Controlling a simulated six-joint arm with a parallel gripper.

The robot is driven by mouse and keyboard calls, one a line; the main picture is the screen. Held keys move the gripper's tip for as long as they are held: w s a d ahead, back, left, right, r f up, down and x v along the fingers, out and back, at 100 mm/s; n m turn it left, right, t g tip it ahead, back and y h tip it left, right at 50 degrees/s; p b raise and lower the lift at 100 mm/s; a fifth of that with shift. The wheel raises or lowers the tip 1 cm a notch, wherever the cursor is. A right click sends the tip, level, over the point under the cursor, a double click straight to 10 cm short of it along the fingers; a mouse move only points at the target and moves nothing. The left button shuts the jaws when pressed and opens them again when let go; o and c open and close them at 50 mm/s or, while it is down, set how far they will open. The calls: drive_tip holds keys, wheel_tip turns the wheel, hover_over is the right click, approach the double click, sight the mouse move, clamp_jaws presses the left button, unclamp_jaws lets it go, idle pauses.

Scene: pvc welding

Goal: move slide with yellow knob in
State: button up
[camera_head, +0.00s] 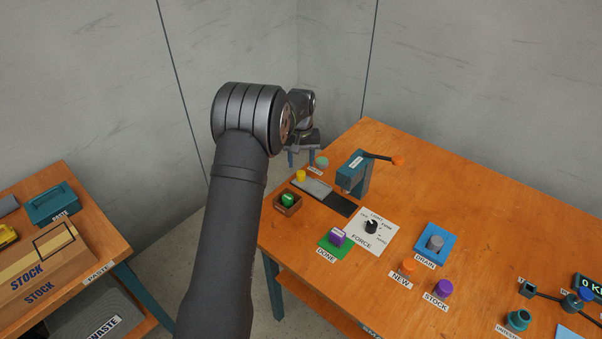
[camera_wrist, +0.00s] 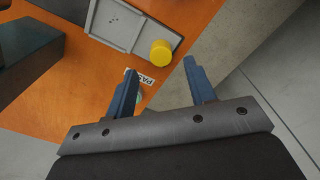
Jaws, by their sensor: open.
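The slide (camera_head: 313,187) is a flat light grey plate on the wooden table, with a yellow knob (camera_head: 300,175) standing at its far left end. A dark track (camera_head: 339,205) continues from the plate toward the near right. In the wrist view the slide (camera_wrist: 118,24) lies at the top, and the yellow knob (camera_wrist: 161,53) stands at its corner, beyond my fingertips. My gripper (camera_head: 302,158) is over the table's far left edge, just behind the knob. In the wrist view my gripper (camera_wrist: 161,75) is open and empty, with its blue fingers apart and the knob not between them.
A teal press (camera_head: 354,172) with an orange-tipped lever (camera_head: 397,160) stands right of the slide. A wooden box with a green button (camera_head: 288,200) sits left of it. A teal round button (camera_head: 322,162) is close to my gripper. A force dial (camera_head: 371,227) lies nearer.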

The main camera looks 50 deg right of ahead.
sight(301, 173)
wheel_tip(301, 173, down, 6)
idle(0.4)
